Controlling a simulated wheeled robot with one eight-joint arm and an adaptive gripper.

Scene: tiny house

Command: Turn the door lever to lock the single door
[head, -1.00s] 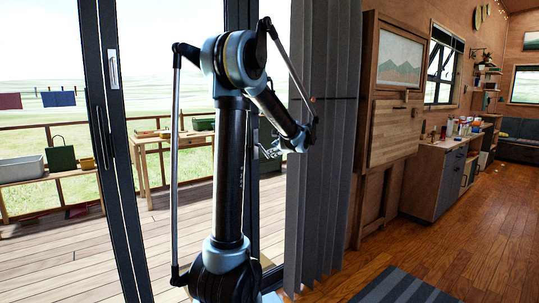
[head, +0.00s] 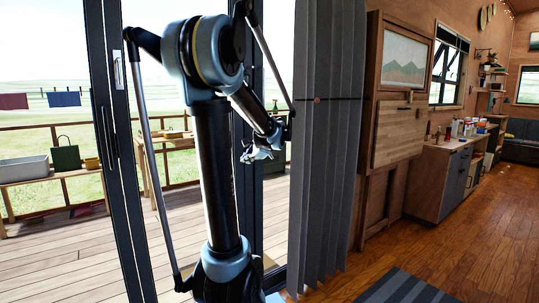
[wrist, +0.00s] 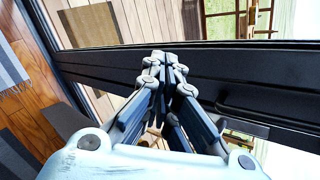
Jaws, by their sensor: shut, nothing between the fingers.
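The door is a black-framed glass door (head: 128,200) at the left of the head view, with the deck showing through the glass. A small pale lever-like fitting (head: 118,68) sits high on its frame, left of my arm. My gripper (head: 250,155) is raised right of my upright arm link, before the glass and beside the grey curtain. In the wrist view my gripper (wrist: 166,58) is shut and empty, its tips overlapping a wide black frame bar. A thin dark handle-like bar (wrist: 250,112) runs right of the fingers. I cannot tell whether the tips touch the frame.
A grey curtain (head: 325,150) hangs close to the right of my gripper. A wooden wall cabinet (head: 400,90) and a counter (head: 440,180) stand farther right. A grey striped rug (head: 398,288) lies on the open wooden floor. Deck tables stand outside.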

